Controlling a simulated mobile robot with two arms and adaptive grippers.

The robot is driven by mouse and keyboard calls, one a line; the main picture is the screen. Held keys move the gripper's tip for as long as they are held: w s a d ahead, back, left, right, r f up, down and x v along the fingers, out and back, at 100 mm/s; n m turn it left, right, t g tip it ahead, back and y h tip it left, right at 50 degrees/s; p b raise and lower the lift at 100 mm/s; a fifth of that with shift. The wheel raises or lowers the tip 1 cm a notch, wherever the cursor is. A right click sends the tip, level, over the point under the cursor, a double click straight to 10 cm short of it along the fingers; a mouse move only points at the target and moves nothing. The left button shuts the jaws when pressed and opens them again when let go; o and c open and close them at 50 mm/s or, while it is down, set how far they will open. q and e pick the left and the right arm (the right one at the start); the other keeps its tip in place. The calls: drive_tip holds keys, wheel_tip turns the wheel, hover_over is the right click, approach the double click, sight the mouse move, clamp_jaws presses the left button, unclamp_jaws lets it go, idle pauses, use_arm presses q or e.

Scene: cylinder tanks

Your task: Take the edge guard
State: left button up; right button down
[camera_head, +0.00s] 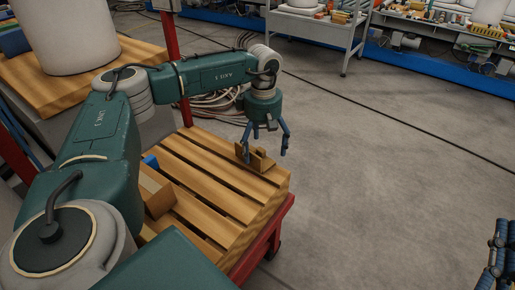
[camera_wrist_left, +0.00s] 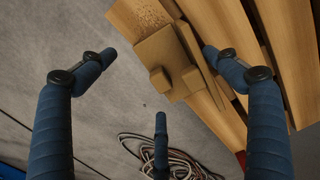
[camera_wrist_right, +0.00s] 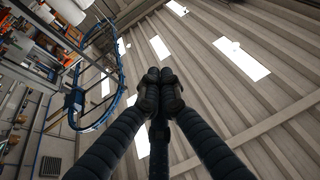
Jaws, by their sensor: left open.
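The edge guard (camera_head: 262,160), a brown angled piece with small blocks on it, lies near the far right corner of the slatted wooden pallet (camera_head: 222,205). It also shows in the left wrist view (camera_wrist_left: 165,55), between and beyond the fingers. My left gripper (camera_head: 266,150) points down over it with its blue fingers spread. In the left wrist view the left gripper (camera_wrist_left: 153,75) is open and empty; contact with the guard cannot be made out. My right gripper (camera_wrist_right: 160,76) has its fingertips together with nothing visible between them; part of it shows at the head view's lower right edge.
A cardboard box (camera_head: 156,190) and a small blue item (camera_head: 151,161) sit on the pallet's left side. A red cart frame (camera_head: 268,238) carries the pallet. Hoses (camera_head: 212,103) lie on the floor behind. Open grey floor (camera_head: 380,170) extends to the right.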

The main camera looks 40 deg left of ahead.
use_arm(q)
wheel_tip(320, 180, down, 2)
drive_tip(key=shift+f+b, duration=0.2)
drive_tip(key=shift+b, duration=0.15)
drive_tip(key=c, duration=1.5)
use_arm(e)
drive_tip(key=r+t, duration=0.1)
drive_tip(key=s+r, duration=0.1)
drive_tip(key=r, duration=0.1)
drive_tip(key=s+r+t, duration=0.1)
drive_tip(key=shift+s+r+t+y, duration=0.2)
drive_tip(key=shift+s+t+y, duration=0.05)
drive_tip(key=shift+t+y, duration=0.05)
